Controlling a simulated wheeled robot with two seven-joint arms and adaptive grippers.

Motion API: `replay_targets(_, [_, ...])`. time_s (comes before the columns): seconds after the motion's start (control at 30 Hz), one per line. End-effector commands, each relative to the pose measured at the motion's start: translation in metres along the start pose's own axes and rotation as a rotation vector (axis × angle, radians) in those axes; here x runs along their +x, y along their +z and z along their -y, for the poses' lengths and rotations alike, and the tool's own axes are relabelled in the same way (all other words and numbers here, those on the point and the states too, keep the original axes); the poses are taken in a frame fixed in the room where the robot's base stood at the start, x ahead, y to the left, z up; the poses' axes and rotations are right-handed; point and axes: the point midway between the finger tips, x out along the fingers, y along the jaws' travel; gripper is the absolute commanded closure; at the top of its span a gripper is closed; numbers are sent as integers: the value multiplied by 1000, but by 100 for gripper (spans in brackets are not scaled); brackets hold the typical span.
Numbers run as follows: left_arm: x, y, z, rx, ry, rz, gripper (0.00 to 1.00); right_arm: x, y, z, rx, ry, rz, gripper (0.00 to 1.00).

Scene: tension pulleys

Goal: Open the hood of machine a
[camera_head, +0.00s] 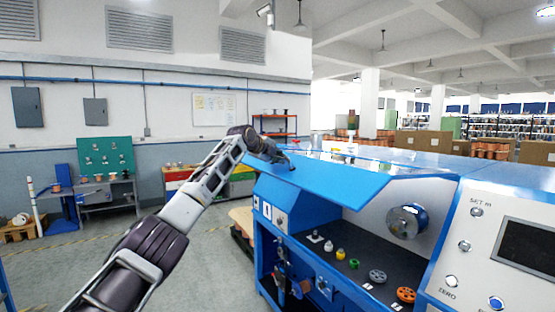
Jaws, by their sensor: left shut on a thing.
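The blue machine (268,235) stands at the right of the head view, which I take to be machine a. Its blue hood (365,188) stands raised at a slant over the black work deck, with the front bay showing beneath it. My left arm reaches in from the bottom left. My left gripper (286,162) is at the hood's far left corner and is shut on the hood's edge; the fingertips are small and partly hidden. My right gripper is out of view.
A control panel with a screen (525,250) is at the right.

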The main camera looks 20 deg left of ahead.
Motion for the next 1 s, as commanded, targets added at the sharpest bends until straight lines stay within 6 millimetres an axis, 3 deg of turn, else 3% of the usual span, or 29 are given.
replay_targets(0.1, [0,0,-1,-3,2,-1,100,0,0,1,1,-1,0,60])
replay_targets(0.13, [0,0,-1,-3,2,-1,85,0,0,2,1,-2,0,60])
replay_targets(0.3, [0,0,-1,-2,2,0,66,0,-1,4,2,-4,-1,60])
replay_targets(1.0, [-8,0,-1,-1,0,-1,66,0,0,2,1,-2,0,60])
